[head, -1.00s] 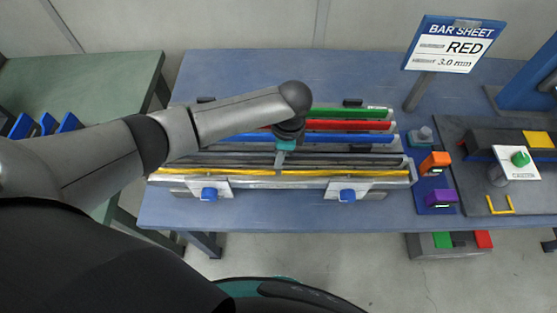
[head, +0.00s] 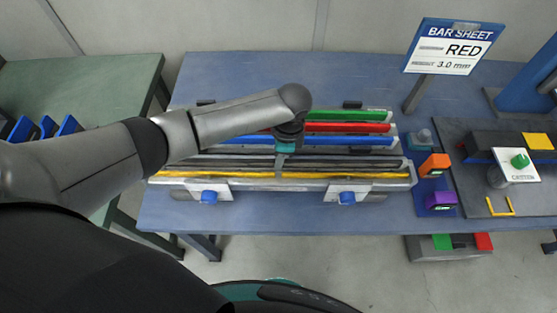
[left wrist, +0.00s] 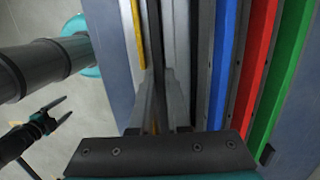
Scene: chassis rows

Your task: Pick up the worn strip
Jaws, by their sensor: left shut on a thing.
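Long strips lie in parallel rows on the blue table. A thin dark strip (left wrist: 153,60) runs between the fingers of my left gripper (left wrist: 154,132) in the left wrist view. I take it for the worn strip, though no wear can be made out. In the head view my left gripper (head: 280,172) reaches down into the rows just behind the yellow strip (head: 330,175) and is shut on the dark strip. The gripper and forearm hide part of the rows. My right gripper (left wrist: 55,115) shows small in the left wrist view, its fingers apart and empty.
Behind lie blue (head: 350,139), red (head: 350,127) and green (head: 350,114) strips. Two blue-knobbed clamps (head: 209,196) (head: 347,197) stand at the front. A sign (head: 453,46) reads "BAR SHEET RED 3.0 mm". Orange (head: 435,164) and purple (head: 440,200) devices stand to the right.

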